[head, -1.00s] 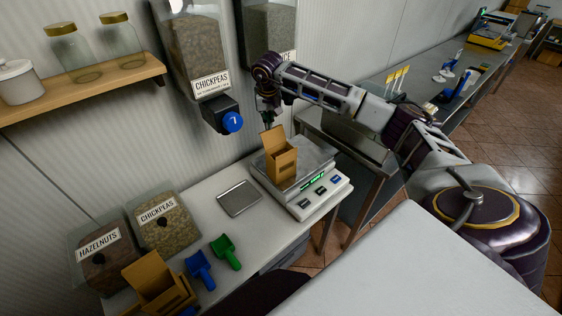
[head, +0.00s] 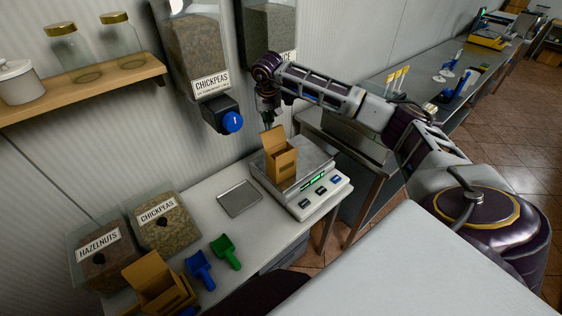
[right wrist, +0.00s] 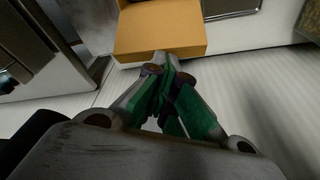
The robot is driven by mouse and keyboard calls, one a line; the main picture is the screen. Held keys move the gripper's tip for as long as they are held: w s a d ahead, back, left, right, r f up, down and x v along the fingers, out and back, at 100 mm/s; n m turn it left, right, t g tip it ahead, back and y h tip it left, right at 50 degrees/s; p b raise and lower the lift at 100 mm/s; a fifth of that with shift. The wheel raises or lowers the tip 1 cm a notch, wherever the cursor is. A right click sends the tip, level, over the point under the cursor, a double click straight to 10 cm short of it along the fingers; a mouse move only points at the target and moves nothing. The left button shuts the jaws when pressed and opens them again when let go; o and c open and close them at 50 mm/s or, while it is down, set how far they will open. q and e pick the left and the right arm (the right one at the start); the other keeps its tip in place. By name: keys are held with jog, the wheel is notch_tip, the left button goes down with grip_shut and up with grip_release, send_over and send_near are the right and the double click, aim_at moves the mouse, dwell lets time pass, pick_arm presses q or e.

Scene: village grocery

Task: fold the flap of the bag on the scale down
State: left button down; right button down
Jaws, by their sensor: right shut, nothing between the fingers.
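The brown paper bag (head: 281,164) stands upright on the scale (head: 311,176). Its flap (head: 273,139) sticks up along the back edge, and the top looks open. My right gripper (head: 268,119) points down just behind and above the flap, near the wall. In the right wrist view the gripper (right wrist: 170,80) is shut with nothing in it, and the brown flap (right wrist: 160,35) lies just beyond its fingertips. I cannot tell whether they touch. My left gripper is not in view.
A chickpeas dispenser (head: 196,50) with a blue knob hangs close to the left of my right gripper. A flat metal tray (head: 239,198), a green scoop (head: 225,251) and a blue scoop (head: 200,269) lie on the white table. Another open brown bag (head: 155,284) stands at the front left.

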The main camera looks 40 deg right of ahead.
aim_at(269, 134)
jog(key=shift+s+f, duration=0.15)
jog(key=shift+f, duration=0.3)
jog(key=shift+s+a+f+b, duration=0.1)
jog(key=shift+f+b, duration=0.2)
jog(key=shift+f, duration=0.05)
jog(key=shift+s+a+f+b, duration=0.15)
jog(key=shift+f+b, duration=0.25)
jog(key=shift+f, duration=0.25)
jog(key=shift+s+f+b, duration=0.1)
jog(key=shift+f+b, duration=0.25)
jog(key=shift+f, duration=0.25)
dwell(2.6)
jog(key=shift+s, duration=0.1)
dwell(0.3)
dwell(0.7)
jog(key=shift+f+b, duration=0.35)
jog(key=shift+f, duration=0.2)
jog(key=shift+r, duration=0.1)
dwell(0.4)
notch_tip(269, 134, up, 6)
jog(key=w+p, duration=0.2)
jog(key=p, duration=0.1)
jog(key=shift+w+d+p, duration=0.3)
jog(key=shift+d+p, duration=0.05)
